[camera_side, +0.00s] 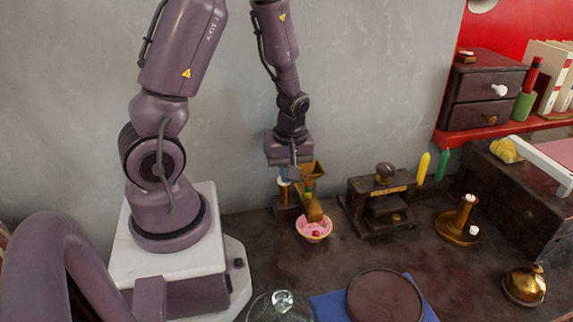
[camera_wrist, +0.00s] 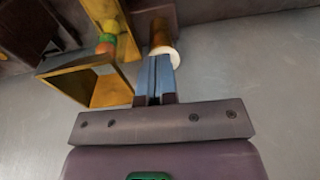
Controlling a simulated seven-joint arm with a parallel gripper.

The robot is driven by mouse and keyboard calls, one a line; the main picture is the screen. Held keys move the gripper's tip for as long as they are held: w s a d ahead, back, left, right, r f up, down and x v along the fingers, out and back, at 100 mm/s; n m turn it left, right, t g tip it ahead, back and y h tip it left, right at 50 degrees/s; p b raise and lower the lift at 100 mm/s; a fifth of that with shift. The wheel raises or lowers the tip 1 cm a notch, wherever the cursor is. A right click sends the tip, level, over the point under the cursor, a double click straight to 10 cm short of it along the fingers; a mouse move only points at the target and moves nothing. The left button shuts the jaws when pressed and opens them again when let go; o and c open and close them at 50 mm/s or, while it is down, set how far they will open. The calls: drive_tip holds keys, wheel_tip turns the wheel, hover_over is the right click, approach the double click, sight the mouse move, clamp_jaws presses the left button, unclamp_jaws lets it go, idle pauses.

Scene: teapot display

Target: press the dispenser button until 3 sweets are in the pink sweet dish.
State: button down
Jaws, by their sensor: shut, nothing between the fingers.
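The dispenser has a yellow-brown hopper (camera_side: 313,169) and a chute that slopes down to the pink sweet dish (camera_side: 314,222). At least one red sweet (camera_side: 316,234) lies in the dish; the chute hides part of the inside. In the wrist view a green sweet (camera_wrist: 103,48) and an orange sweet (camera_wrist: 109,27) show in the dispenser's yellow channel. The button (camera_wrist: 165,53) is a white-topped post beside the hopper. My gripper (camera_wrist: 160,58) is shut and empty, pointing down with its fingertips at the white top. I cannot tell whether they touch or press it.
A dark wooden press-like stand (camera_side: 382,205) is right of the dish. A brass candle holder (camera_side: 459,225) and a brass bell (camera_side: 524,286) stand further right. A round brown board (camera_side: 384,297) lies in front on a blue item. Some table between dish and board is clear.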

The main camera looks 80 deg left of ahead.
drive_tip(key=shift+f, duration=0.1)
wheel_tip(320, 180, up, 14)
drive_tip(key=d, duration=0.1)
drive_tip(key=shift+w+d, duration=0.2)
drive_tip(key=shift+w, duration=0.15)
idle(1.1)
drive_tip(key=shift+w+a+r+g, duration=0.15)
drive_tip(key=shift+w+a+r, duration=0.1)
drive_tip(key=shift+r, duration=0.2)
drive_tip(key=shift+w+a+r+g, duration=0.15)
drive_tip(key=shift+a+r, duration=0.05)
drive_tip(key=shift+r, duration=0.25)
drive_tip(key=f, duration=0.4)
drive_tip(key=s+f, duration=0.1)
drive_tip(key=f, duration=0.7)
drive_tip(key=shift+s+a+f, duration=0.15)
drive_tip(key=shift+a+f, duration=0.15)
drive_tip(key=shift+f, duration=0.65)
drive_tip(key=shift+f, duration=0.1)
